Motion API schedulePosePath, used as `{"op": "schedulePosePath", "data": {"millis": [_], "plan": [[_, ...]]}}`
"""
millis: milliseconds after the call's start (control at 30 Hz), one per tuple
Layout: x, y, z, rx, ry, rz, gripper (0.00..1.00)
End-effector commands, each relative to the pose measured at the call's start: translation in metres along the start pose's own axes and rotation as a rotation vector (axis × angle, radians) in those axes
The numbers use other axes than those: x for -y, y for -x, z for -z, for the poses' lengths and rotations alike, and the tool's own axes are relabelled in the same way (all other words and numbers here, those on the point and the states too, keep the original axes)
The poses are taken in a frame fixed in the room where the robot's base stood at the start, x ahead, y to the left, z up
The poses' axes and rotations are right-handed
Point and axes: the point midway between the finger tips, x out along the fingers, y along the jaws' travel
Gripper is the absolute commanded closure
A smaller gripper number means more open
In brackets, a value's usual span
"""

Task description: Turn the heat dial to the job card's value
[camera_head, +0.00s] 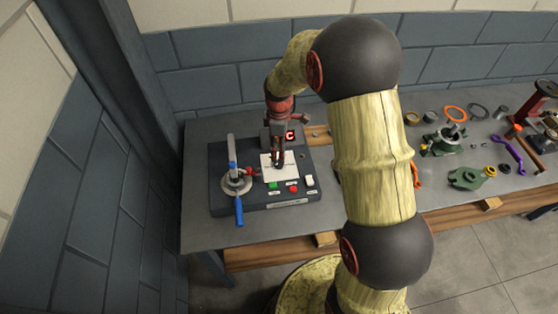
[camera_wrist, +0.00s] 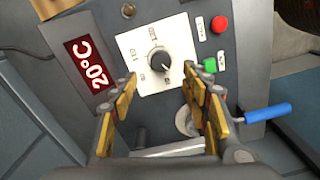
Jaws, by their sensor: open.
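The heat dial (camera_wrist: 158,62) is a dark round knob on a white scale plate (camera_wrist: 135,45), which also shows in the head view (camera_head: 268,175). The scale's small printing is too blurred to read. A red-lit display (camera_wrist: 89,64) beside it reads 20°C in the wrist view; in the head view it is mostly hidden by my wrist, with a red C (camera_head: 290,135) showing. My gripper (camera_wrist: 162,88) is open and empty, its fingers on either side of the dial's line and apart from the knob. In the head view my gripper (camera_head: 277,161) is over the plate. I cannot make out a job card.
Tools and rings, including a purple wrench (camera_head: 508,152), lie on the bench to the right.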

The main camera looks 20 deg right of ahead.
Motion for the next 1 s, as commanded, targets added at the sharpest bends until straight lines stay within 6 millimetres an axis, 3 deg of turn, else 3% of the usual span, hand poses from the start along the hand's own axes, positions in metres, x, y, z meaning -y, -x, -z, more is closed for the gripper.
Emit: {"op": "schedulePosePath", "data": {"millis": [500,900,1000], "plan": [[0.001,-0.068,-0.001,0.001,0.002,0.004,0.53],[0.001,-0.076,0.000,0.001,0.001,0.001,0.53],[0.001,-0.076,0.000,0.001,0.001,0.001,0.58]]}}
